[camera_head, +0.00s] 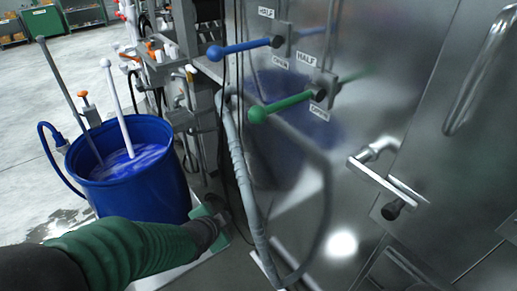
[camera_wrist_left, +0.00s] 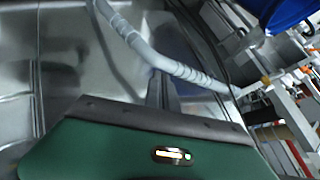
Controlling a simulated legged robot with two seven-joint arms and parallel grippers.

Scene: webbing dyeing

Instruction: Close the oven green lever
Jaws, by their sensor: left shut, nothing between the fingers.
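The green lever (camera_head: 285,104) is on the shiny steel oven front (camera_head: 400,60) in the head view. Its rod points left and slightly down from its pivot to a green ball end. A HALF label is above it and an OPEN label is by the pivot. My left gripper (camera_head: 222,208) is low in the head view, below and left of the lever and apart from it. In the left wrist view its dark fingers (camera_wrist_left: 162,90) are shut and empty. I cannot make out the lever in that view. My right gripper is not in view.
A blue lever (camera_head: 240,48) sits above the green one. A grey hose (camera_head: 240,170) runs down beside my left gripper, and it crosses the left wrist view (camera_wrist_left: 165,62). A blue barrel (camera_head: 140,185) with sticks in it stands left. A metal door handle (camera_head: 385,178) protrudes at right.

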